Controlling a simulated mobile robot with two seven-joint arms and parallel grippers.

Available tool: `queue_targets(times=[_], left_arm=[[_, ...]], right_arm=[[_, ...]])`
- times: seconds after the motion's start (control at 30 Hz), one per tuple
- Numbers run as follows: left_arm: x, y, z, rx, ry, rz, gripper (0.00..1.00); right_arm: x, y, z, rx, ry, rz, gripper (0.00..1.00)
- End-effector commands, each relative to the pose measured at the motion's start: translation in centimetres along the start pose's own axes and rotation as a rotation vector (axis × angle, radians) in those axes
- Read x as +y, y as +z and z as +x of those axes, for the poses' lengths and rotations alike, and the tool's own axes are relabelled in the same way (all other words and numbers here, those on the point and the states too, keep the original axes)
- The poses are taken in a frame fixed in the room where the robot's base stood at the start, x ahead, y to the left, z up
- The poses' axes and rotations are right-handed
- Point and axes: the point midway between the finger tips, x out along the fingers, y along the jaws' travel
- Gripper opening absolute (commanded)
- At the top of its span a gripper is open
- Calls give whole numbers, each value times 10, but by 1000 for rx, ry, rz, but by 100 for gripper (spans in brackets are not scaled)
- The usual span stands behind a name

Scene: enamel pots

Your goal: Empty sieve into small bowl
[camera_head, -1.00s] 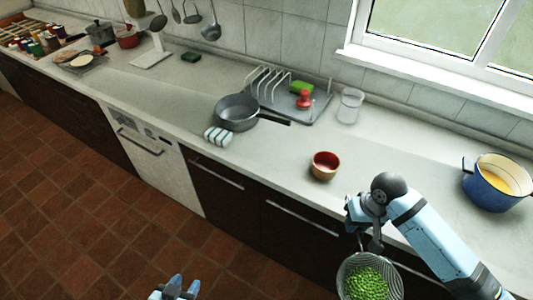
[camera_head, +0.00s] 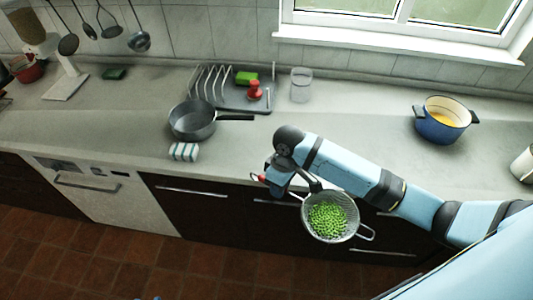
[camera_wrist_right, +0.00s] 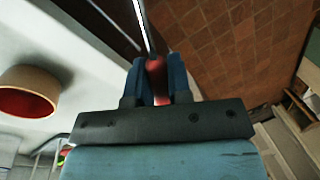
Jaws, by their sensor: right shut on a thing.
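My right gripper (camera_head: 284,180) is shut on the handle of the sieve (camera_head: 328,219), a wire-mesh strainer with green peas (camera_head: 328,220) in it. The basket hangs in front of the counter's front edge, over the drawers, with its opening up. In the right wrist view the fingers (camera_wrist_right: 157,80) clasp a red grip, with a thin metal shaft leading up out of view. The small bowl (camera_wrist_right: 28,92), tan outside and red inside, stands on the counter at the left of that view. In the head view my right arm hides it.
A blue pot (camera_head: 443,122) stands at the right. Counter between jar and pot is clear.

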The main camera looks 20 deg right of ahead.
Motion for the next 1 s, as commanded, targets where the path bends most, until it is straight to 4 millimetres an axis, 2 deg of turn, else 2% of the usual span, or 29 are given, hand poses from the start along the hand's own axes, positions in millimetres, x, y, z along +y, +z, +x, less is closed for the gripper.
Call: queue_targets(times=[0.03,0.1,0.27,0.4,0.6,0.8,1.0], left_arm=[[-1,-6,-4,0,-2,-1,43],[-2,-9,-6,0,-5,-3,43],[0,-17,-11,0,-9,-14,43],[2,-23,-16,-2,-12,-27,43],[2,-26,-20,-9,-17,-38,43],[-4,-23,-22,-18,-26,-35,43],[-4,-26,-22,-13,-25,-35,43]], right_arm=[[-1,-9,-9,-28,7,-142,0],[-2,-18,-14,-75,8,-360,0],[1,-34,-24,-175,9,-847,0],[10,-43,-34,-259,10,-1253,0],[29,-49,-46,-348,10,-1705,0],[41,-50,-51,-387,8,-1921,0],[45,-48,-44,-315,56,-1969,0]])
